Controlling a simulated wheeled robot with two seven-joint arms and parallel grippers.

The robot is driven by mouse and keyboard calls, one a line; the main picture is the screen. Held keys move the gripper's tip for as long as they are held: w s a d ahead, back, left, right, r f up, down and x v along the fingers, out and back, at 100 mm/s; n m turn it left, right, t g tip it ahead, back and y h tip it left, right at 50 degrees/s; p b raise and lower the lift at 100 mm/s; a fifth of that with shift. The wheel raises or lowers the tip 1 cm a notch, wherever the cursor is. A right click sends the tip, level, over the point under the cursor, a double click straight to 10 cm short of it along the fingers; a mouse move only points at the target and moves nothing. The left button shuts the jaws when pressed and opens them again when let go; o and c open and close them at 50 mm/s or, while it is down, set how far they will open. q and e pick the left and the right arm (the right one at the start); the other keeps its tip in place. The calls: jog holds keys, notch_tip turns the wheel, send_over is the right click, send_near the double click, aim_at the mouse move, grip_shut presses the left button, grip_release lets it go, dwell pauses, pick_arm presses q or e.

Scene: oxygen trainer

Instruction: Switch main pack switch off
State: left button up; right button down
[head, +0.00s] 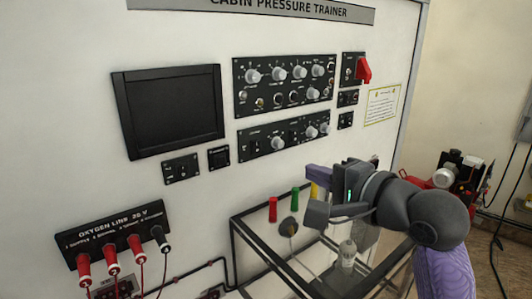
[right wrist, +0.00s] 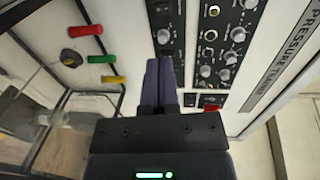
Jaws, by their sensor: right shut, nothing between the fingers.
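The trainer panel (head: 180,40) carries black control modules with knobs and small switches. The upper module (head: 285,84) and lower module (head: 283,135) sit right of the dark screen. A module at their upper right has a raised red switch guard (head: 364,70). The labels are too small to read, so I cannot tell which switch is the main pack switch. My right gripper (head: 312,176) is below the lower module, its purple fingers shut and empty. In the right wrist view the fingers (right wrist: 158,64) point towards the lower module (right wrist: 166,20). My left gripper is not in view.
Red, green and yellow handles (head: 295,199) stick out below the modules, close to my right gripper. A glass-topped frame (head: 236,232) juts out under them. The oxygen line box (head: 112,228) with red plugs and cables is at lower left. Small modules (head: 180,169) sit under the screen (head: 170,108).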

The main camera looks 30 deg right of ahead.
aim_at(257, 151)
jog(key=w+p, duration=0.1)
jog(key=w, duration=0.3)
jog(key=w+f+p, duration=0.1)
jog(key=w, duration=0.4)
jog(key=w+p, duration=0.1)
jog(key=w, duration=0.4)
jog(key=shift+a+f, duration=0.1)
jog(key=shift+f, duration=0.3)
jog(key=shift+w+f, duration=0.1)
jog(key=shift+w, duration=0.3)
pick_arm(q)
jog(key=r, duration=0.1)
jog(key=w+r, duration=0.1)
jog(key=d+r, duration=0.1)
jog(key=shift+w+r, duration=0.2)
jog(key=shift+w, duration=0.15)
pick_arm(e)
jog(key=shift+a, duration=0.1)
